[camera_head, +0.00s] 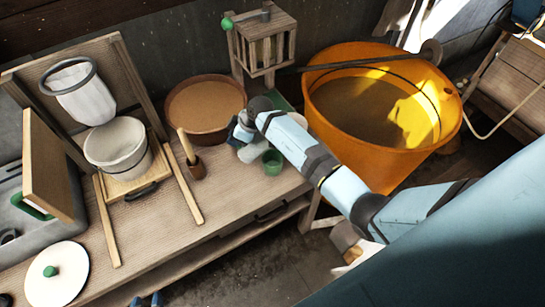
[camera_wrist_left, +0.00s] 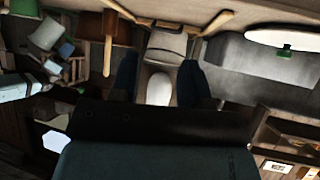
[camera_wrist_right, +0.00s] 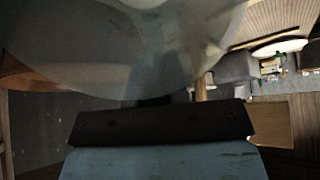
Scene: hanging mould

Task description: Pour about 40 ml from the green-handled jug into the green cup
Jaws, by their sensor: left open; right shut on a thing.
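The green cup (camera_head: 272,162) stands on the bench, just in front of my right arm. The jug (camera_head: 252,151) is pale and translucent, close to the cup's left, partly hidden by my right wrist. My right gripper (camera_head: 242,132) is shut on it; the handle is covered. In the right wrist view the jug (camera_wrist_right: 130,50) fills the upper part; its tilt and liquid level cannot be made out. My left gripper (camera_head: 146,300) is open and empty at the front edge of the bench; its two dark fingers stand apart in the left wrist view (camera_wrist_left: 158,88).
A brown basin (camera_head: 205,88) stands behind the jug and a large orange tub (camera_head: 440,120) to the right. A wooden cage (camera_head: 265,45) is at the back. A white bucket (camera_head: 118,150), a wooden frame and a round lid (camera_head: 72,283) are left. The front middle bench is clear.

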